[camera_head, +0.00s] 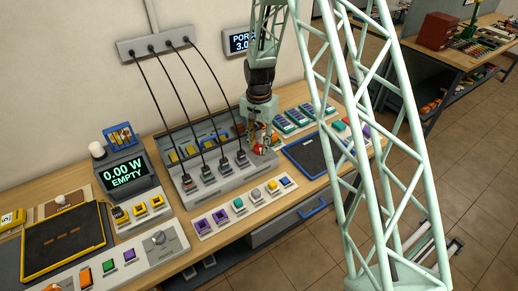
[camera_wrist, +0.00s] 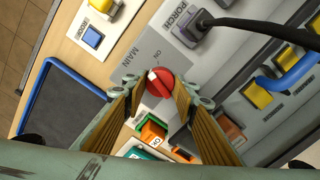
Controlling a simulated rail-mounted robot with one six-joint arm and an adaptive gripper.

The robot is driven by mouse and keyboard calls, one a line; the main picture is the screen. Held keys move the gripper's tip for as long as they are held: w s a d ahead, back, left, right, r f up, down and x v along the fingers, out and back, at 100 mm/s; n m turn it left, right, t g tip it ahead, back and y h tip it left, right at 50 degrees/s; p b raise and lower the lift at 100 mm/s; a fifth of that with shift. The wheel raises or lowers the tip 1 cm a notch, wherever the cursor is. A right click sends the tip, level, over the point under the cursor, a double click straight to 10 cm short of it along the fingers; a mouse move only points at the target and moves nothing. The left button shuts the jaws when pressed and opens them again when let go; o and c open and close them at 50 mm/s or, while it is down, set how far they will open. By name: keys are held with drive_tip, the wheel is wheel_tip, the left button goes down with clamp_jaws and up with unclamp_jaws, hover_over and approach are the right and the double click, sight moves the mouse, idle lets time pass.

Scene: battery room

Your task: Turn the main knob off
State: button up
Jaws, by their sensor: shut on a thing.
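The main knob (camera_wrist: 160,83) is a round red knob with a white mark, on a grey panel plate printed MAIN (camera_wrist: 137,58) in the wrist view. ON is printed beside it, and the white mark lies on the knob's side near that word. My gripper (camera_wrist: 161,90) has its two ribbed fingers on opposite sides of the knob, shut on it. In the head view my gripper (camera_head: 259,143) reaches down to the right end of the grey panel (camera_head: 222,178). There its fingers partly hide the red knob.
Black cables run from a wall strip (camera_head: 155,45) to plugs (camera_head: 207,175) left of my gripper. A display (camera_head: 128,174) reads 0.00 W EMPTY. A dark blue-edged tray (camera_head: 305,155) lies to the right. Button strips (camera_head: 240,205) stand in front.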

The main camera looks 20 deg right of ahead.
sight(259, 145)
drive_tip(key=n+b, duration=0.3)
drive_tip(key=n, duration=0.3)
drive_tip(key=shift+f, duration=0.1)
drive_tip(key=n+b, duration=0.1)
drive_tip(key=n, duration=0.4)
drive_tip(key=shift+n+b, duration=0.3)
drive_tip(key=shift+b, duration=0.1)
drive_tip(key=shift+o, duration=0.2)
drive_tip(key=o, duration=0.6)
drive_tip(key=shift+c, duration=0.2)
drive_tip(key=shift+r, duration=0.25)
wheel_tip(259, 145, up, 12)
drive_tip(key=shift+f, duration=0.15)
idle(0.3)
idle(0.3)
